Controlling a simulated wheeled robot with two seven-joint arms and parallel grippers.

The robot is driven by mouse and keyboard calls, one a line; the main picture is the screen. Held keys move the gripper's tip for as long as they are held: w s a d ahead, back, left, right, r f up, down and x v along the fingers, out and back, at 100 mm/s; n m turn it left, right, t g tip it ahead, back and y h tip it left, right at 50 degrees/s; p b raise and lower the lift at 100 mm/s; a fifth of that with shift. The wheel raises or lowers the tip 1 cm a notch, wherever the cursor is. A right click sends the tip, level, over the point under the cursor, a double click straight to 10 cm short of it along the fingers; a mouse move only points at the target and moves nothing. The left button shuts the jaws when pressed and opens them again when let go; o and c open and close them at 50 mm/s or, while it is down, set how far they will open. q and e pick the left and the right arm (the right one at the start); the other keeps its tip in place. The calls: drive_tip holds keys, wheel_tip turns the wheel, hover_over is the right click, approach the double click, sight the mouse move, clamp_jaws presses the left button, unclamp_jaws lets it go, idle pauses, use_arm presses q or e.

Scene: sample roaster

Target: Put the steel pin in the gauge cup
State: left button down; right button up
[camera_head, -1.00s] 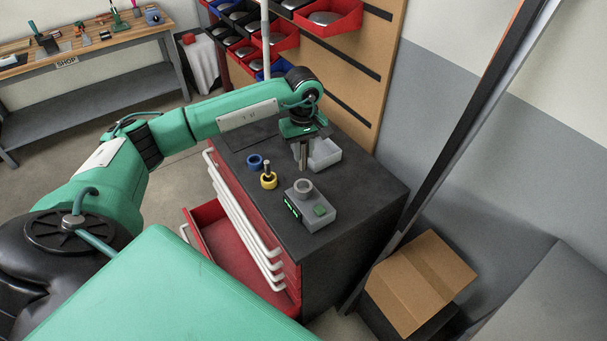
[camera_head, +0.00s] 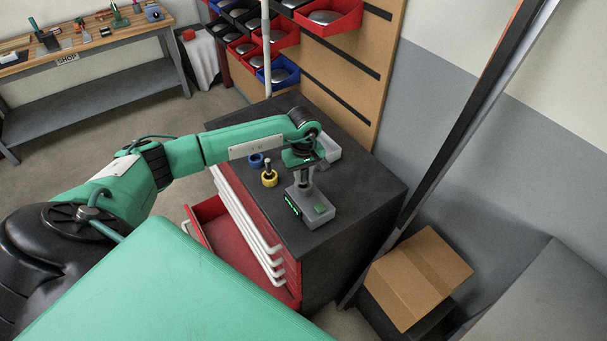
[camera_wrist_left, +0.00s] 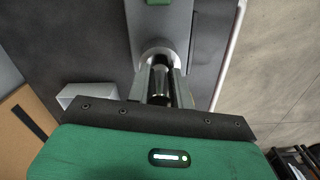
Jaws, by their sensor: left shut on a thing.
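The left gripper (camera_head: 301,182) points straight down, right over the gauge cup on the grey gauge box (camera_head: 318,214). In the left wrist view its two fingers are shut on the steel pin (camera_wrist_left: 161,84), a dark shiny cylinder. The rim of the grey gauge cup (camera_wrist_left: 157,51) shows just beyond the fingers. The pin lines up roughly with the cup; I cannot tell whether its lower end is inside or just above. In the head view the fingers cover most of the cup and hide the pin. The right gripper is not in view.
A yellow ring (camera_head: 269,181) with a peg standing in it and a blue ring (camera_head: 256,160) sit left of the gauge on the dark cabinet top (camera_head: 365,182). A light grey bin (camera_head: 331,149) stands behind. The red drawer (camera_head: 232,243) is open. The cabinet top's right side is clear.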

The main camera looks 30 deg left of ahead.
use_arm(q)
drive_tip(key=shift+f, duration=0.15)
drive_tip(key=c, duration=1.2)
unclamp_jaws()
drive_tip(key=shift+c, duration=0.2)
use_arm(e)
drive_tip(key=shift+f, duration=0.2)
use_arm(q)
drive_tip(key=shift+r, duration=0.35)
wheel_tip(320, 180, up, 11)
drive_tip(key=b, duration=0.3)
drive_tip(key=shift+f, duration=0.1)
drive_tip(key=shift+r, duration=0.45)
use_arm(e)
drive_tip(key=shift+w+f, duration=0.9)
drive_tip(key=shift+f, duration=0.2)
